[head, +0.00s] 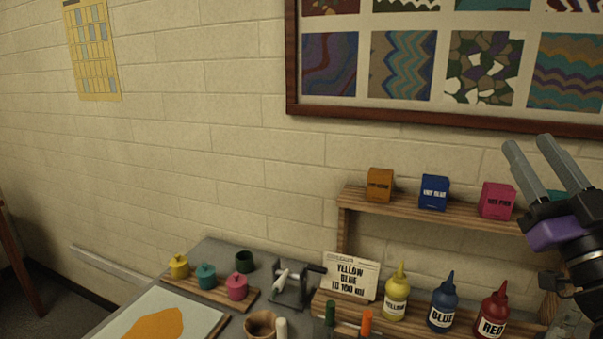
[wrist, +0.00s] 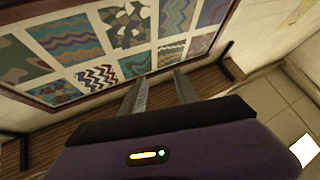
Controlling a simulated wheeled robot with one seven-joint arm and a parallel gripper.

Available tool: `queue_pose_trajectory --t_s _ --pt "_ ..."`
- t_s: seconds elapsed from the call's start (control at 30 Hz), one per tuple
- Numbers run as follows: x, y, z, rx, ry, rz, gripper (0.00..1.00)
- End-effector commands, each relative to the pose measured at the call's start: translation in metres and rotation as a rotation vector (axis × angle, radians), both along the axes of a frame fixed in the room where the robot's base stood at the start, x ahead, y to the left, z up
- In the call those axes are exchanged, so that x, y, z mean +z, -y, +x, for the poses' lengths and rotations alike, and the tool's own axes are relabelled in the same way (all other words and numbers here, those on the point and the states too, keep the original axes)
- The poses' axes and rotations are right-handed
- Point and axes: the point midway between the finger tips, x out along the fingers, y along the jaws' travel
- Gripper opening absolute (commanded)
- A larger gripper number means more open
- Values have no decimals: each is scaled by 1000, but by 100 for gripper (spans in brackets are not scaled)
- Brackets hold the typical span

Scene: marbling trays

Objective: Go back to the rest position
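My gripper (head: 545,163) is raised at the right edge of the head view, above the shelf and in front of the wall. Its two grey fingers are parallel and apart, with nothing between them. The wrist view also shows the two fingers of my gripper (wrist: 160,90) apart and empty, with the framed pattern display (wrist: 120,50) beyond them. My purple gripper body hides part of the shelf's right end in the head view.
A wooden shelf (head: 410,208) holds several small boxes. Below stand yellow (head: 396,295), blue (head: 443,308) and red (head: 492,315) bottles beside a card (head: 350,276). A tray (head: 150,318) with orange paint lies at the lower left.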

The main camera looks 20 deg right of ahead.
Motion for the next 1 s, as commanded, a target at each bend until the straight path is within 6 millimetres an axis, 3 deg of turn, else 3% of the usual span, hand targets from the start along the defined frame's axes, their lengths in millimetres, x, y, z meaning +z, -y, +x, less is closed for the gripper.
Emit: queue_pose_trajectory --t_s 0.27,0.47,0.77,1.0 --pt "-43 -18 -22 5 175 263 37" --pt "-101 -40 -37 -16 184 411 37" --pt "-202 -98 -72 -36 42 551 37" --pt "-278 -154 -120 -11 -184 568 37"
